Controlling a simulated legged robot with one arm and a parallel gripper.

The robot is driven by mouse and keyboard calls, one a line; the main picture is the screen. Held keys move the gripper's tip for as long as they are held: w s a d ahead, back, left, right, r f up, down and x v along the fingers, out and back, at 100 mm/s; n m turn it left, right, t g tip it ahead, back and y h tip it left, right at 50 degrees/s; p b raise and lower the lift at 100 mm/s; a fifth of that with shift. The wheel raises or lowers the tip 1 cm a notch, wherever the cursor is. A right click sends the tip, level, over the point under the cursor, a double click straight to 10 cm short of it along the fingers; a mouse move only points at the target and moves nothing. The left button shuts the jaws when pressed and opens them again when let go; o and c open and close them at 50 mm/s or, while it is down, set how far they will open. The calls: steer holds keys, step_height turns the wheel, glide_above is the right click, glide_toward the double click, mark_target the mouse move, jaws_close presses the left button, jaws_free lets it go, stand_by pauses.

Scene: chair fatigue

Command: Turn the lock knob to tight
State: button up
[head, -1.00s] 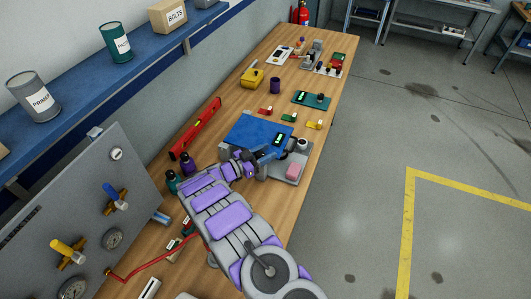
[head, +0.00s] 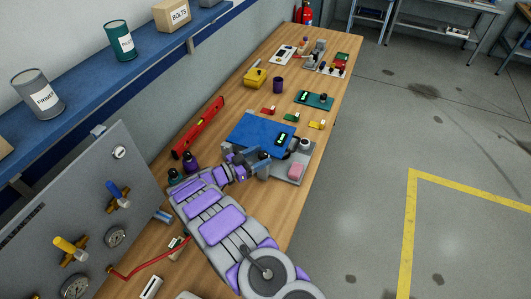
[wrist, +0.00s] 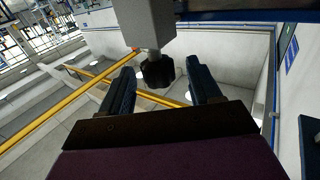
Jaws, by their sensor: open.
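A black lobed knob (wrist: 157,73) on a short stem under a grey block (wrist: 148,22) shows in the wrist view. My gripper (wrist: 162,68) is open, with one dark finger on each side of the knob. Gaps show between the knob and both fingers, so it does not look gripped. In the head view my gripper (head: 262,158) is beside the grey fixture (head: 283,178) on the bench. The fixture has a blue plate (head: 248,130), a small display (head: 282,139) and a pink block (head: 296,171). I cannot read the knob's setting.
The wooden bench (head: 240,205) runs away from me. A red level (head: 198,127), small bottles (head: 190,162) and a grey gauge panel (head: 85,210) stand to the left. Small coloured parts (head: 290,117) and a teal board (head: 315,100) lie beyond the fixture.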

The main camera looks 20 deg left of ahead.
steer(key=v, duration=0.8)
steer(key=shift+a, duration=0.35)
steer(key=shift+f, duration=0.1)
